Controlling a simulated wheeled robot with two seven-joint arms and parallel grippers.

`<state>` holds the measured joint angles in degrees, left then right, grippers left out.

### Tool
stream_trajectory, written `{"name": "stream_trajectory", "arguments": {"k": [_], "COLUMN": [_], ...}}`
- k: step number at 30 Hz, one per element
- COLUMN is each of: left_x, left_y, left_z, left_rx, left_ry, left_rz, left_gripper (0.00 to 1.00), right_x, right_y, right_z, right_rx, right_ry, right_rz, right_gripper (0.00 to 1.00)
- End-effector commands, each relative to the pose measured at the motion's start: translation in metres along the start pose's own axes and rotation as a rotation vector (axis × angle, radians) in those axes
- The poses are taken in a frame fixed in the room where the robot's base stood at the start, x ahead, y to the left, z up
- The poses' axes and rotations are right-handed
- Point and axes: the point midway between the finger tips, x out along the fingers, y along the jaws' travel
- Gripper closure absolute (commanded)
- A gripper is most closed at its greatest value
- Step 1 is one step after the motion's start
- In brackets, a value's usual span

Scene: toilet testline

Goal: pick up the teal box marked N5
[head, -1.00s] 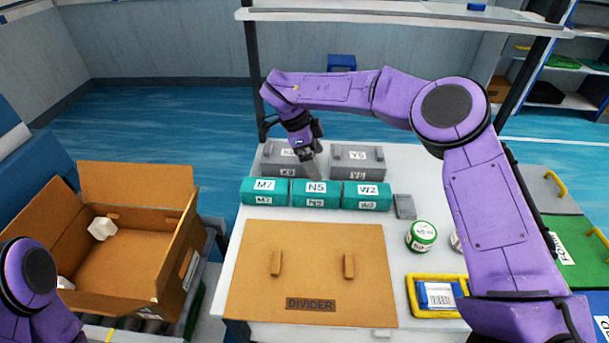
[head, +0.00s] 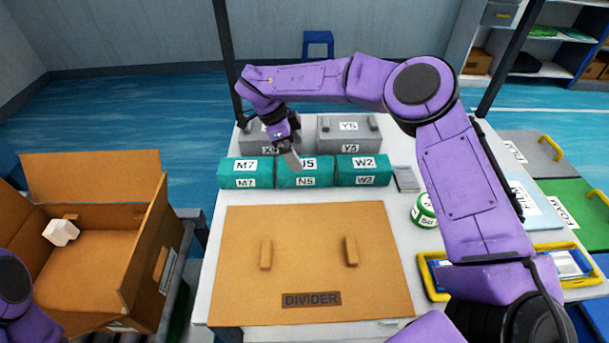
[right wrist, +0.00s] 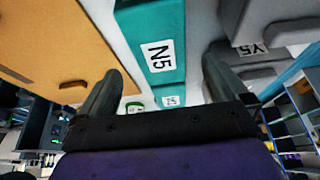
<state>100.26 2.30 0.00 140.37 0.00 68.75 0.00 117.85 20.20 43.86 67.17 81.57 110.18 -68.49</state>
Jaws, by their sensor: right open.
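The teal box marked N5 (head: 306,180) sits on the white table between two like boxes, M7 (head: 240,173) on its left and W2 (head: 362,171) on its right. My right gripper (head: 292,160) is over the N5 box and hides part of its top label. In the right wrist view the N5 box (right wrist: 152,30) lies ahead, between the lines of the two spread fingers (right wrist: 160,85), and nothing is held. My left arm shows only as a purple part at the lower left of the head view; its gripper is out of view.
Grey boxes, one marked Y5 (head: 349,132), stand right behind the teal row. A brown divider board (head: 310,250) lies in front. An open carton (head: 95,270) stands at the left. A green-and-white round container (head: 424,211) is to the right.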

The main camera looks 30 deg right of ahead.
Motion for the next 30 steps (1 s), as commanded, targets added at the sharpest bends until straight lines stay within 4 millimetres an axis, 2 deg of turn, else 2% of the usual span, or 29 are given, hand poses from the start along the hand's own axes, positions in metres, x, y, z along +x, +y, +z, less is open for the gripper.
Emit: {"name": "stream_trajectory", "arguments": {"k": [3,8,15,23,28,29,30], "left_x": [-0.004,-0.008,-0.019,-0.018,-0.018,-0.018,-0.018], "left_y": [0.000,-0.001,-0.002,-0.002,-0.002,-0.002,-0.002], "left_z": [-0.002,-0.004,-0.008,-0.007,-0.007,-0.007,-0.008], "left_rx": [0.000,0.000,0.000,0.000,0.000,0.000,0.000], "left_ry": [0.000,0.000,0.000,0.000,0.000,0.000,0.000], "left_rz": [0.000,0.000,0.000,0.000,0.000,0.000,0.000], "left_gripper": [0.57,0.57,0.57,0.57,0.57,0.57,0.57], "right_x": [0.020,0.038,0.078,0.084,0.084,0.084,0.084], "right_y": [0.000,0.000,0.000,0.000,0.000,0.000,-0.001], "right_z": [-0.001,-0.002,-0.002,-0.001,-0.001,-0.001,-0.001], "right_rx": [0.000,0.000,-0.001,0.001,0.000,0.000,0.001], "right_ry": [0.000,0.001,-0.001,-0.001,-0.001,-0.001,-0.001], "right_rz": [0.002,0.002,0.001,-0.001,-0.001,-0.001,-0.001], "right_gripper": [0.00,0.00,0.00,0.00,0.55,0.61,0.61]}}
